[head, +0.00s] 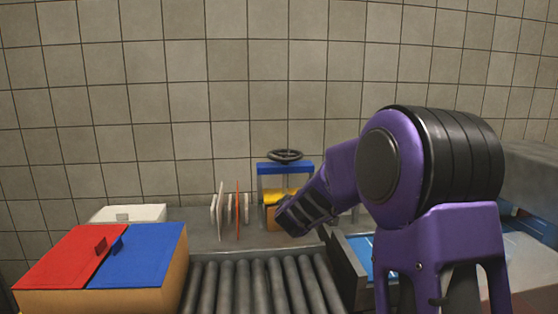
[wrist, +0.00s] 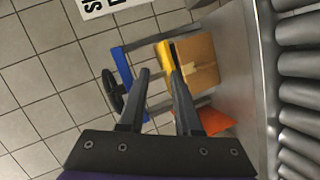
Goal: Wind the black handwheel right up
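The black handwheel (head: 285,155) lies flat on top of a small press with a blue crossbeam (head: 285,168). In the wrist view, where the scene is turned sideways, the handwheel (wrist: 113,90) is left of my fingers, beyond the blue beam (wrist: 124,75). A yellow plate (head: 282,195) sits below the beam, against a cardboard box (wrist: 195,62). My gripper (wrist: 161,74) is open with nothing between its fingers. It points at the press, and no contact with the handwheel shows. In the head view my arm hides the press's lower right part and the fingertips.
A roller conveyor (head: 255,285) runs in front of the press. Thin white and orange upright panels (head: 237,210) stand left of it. A box with red and blue lids (head: 140,245) is at front left, with a white box (head: 128,214) behind. A tiled wall stands behind everything.

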